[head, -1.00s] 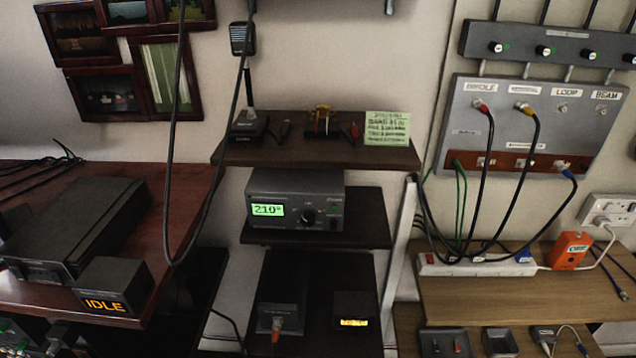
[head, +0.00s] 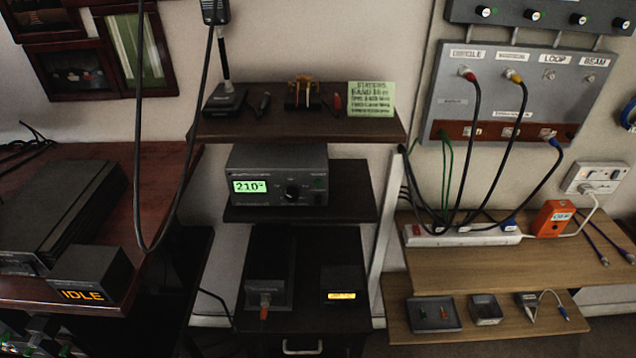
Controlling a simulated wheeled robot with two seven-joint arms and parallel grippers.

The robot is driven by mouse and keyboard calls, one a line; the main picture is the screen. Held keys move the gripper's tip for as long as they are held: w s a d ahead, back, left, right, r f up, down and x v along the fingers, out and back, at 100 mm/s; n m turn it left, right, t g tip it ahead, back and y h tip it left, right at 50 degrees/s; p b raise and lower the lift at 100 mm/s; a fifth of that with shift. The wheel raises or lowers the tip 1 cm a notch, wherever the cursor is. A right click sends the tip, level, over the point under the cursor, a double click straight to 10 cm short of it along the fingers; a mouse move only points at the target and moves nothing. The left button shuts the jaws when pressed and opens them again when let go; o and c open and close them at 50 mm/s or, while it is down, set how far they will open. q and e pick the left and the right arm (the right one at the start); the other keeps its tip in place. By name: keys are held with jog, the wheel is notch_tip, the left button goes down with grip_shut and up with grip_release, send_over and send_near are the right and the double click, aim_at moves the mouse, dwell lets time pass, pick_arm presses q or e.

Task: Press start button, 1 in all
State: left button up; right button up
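A dark tuner box (head: 262,160) stands on the middle shelf. Its lit green display (head: 249,186) reads about 210°. A black knob (head: 292,191) is right of the display. A small green spot (head: 318,184), perhaps a button or lamp, is at the right of its face. The small lettering is too blurred to read, so I cannot tell which control is the start button. A small black box (head: 98,266) on the left desk shows IDLE in orange. Neither gripper is in view.
A hanging black cable (head: 138,150) loops down left of the tuner. A desk microphone (head: 224,100) and a green note (head: 371,98) are on the shelf above. A grey cable panel (head: 505,95) hangs at right. An orange box (head: 553,218) is on the wooden shelf.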

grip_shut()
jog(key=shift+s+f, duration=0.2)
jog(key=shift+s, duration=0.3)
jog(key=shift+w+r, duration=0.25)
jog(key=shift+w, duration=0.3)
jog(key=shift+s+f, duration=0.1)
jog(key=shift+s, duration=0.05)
